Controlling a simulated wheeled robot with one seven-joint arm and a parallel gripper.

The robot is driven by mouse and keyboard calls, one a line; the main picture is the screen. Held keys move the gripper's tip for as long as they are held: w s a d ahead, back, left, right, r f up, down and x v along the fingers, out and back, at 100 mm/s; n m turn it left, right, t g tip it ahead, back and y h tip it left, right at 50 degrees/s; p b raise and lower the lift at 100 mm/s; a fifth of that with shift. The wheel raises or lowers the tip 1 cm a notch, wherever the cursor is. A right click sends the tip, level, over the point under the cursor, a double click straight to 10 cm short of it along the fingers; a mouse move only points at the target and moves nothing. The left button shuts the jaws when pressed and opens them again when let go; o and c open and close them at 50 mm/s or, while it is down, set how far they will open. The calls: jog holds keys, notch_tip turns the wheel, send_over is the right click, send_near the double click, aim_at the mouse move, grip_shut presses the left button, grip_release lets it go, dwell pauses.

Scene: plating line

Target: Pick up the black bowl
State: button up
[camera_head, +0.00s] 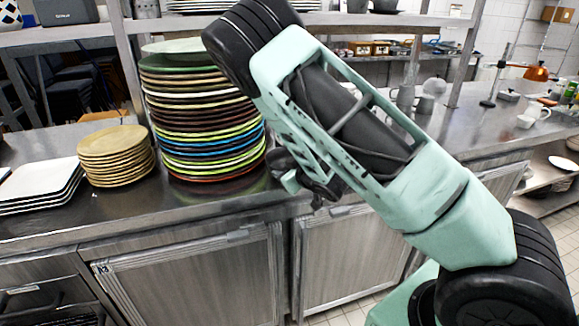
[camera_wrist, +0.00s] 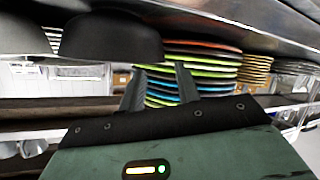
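The wrist view is upside down, with the counter along its top. A black bowl (camera_wrist: 112,38) stands on the counter there, upper left of my gripper's fingertips and close to them. My gripper (camera_wrist: 160,66) has its two fingers apart, with nothing between them. Whether a finger touches the bowl is unclear. In the head view my arm crosses the middle, its wrist end beside the tall plate stack (camera_head: 205,120), and I cannot make out the black bowl or the fingers.
A grey bowl (camera_wrist: 24,36) stands beside the black one. Yellowish plates (camera_head: 115,155) and white square plates (camera_head: 40,185) are left of the tall stack. A shelf (camera_head: 330,19) runs above the steel counter (camera_head: 110,215). Mugs and pots stand farther right.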

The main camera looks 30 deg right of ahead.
aim_at(274, 168)
jog(key=shift+p+x, duration=1)
jog(key=shift+x, duration=2.15)
jog(key=shift+a, duration=0.1)
grip_shut()
